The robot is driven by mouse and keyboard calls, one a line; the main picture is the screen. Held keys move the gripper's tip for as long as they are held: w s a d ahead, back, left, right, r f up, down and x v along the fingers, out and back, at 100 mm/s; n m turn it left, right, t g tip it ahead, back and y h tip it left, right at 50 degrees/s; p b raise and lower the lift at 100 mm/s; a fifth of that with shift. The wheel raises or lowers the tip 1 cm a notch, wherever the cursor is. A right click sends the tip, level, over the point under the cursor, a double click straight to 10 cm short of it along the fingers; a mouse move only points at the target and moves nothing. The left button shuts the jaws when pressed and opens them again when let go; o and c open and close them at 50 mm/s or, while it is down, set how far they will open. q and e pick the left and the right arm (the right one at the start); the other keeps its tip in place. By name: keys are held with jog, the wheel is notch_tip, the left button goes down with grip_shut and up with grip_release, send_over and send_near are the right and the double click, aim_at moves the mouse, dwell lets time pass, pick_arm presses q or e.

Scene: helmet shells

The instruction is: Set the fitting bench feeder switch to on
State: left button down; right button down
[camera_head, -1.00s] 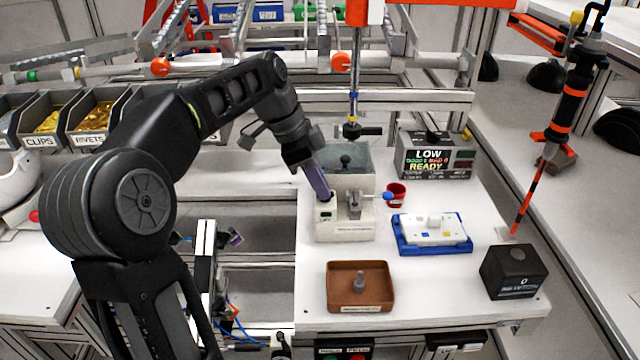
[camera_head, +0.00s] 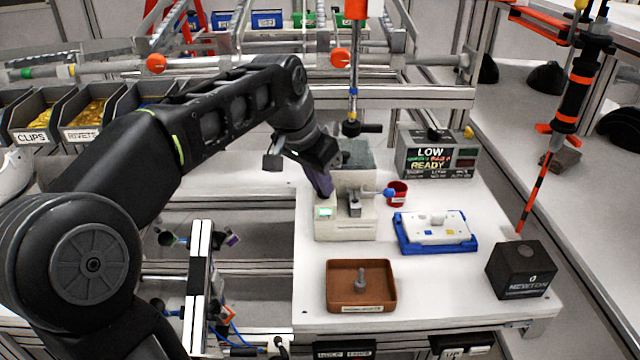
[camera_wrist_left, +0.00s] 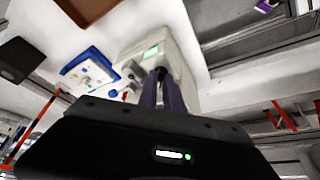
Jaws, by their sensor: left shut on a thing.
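The feeder (camera_head: 345,228) is a cream box on the white fitting bench (camera_head: 440,290), with a small panel lit green (camera_head: 325,212) on its top left. The panel also shows green in the left wrist view (camera_wrist_left: 151,53). My left gripper (camera_head: 325,188) points down at the feeder just behind this panel. Its purple fingers (camera_wrist_left: 161,80) are close together, shut on the small dark switch (camera_wrist_left: 160,71) at their tips. The fingers hide most of the switch. My right gripper is not in view.
A blue-handled lever (camera_head: 388,193) and a red cup (camera_head: 398,190) are right of the feeder. A blue tray (camera_head: 405,243), a brown tray (camera_head: 335,303), a black box (camera_head: 520,270) and a display unit (camera_head: 432,155) share the bench. A hanging tool (camera_head: 353,100) is above.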

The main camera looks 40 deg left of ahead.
pick_arm(q)
jog(key=n, duration=0.1)
jog(key=n+y, duration=0.1)
jog(key=n, duration=0.2)
jog(key=shift+d+n+y, duration=0.25)
jog(key=shift+n+y, duration=0.05)
jog(key=shift+y, duration=0.1)
jog(key=shift+w+d+n+g+y, duration=0.1)
jog(key=shift+n+g+y, duration=0.2)
jog(key=shift+n, duration=0.65)
jog(key=shift+d+n+g+y, duration=0.1)
jog(key=shift+n+g+y, duration=0.15)
jog(key=shift+n, duration=0.7)
jog(key=c, duration=1.8)
grip_release()
jog(key=shift+p+v, duration=0.5)
jog(key=shift+v, duration=3.35)
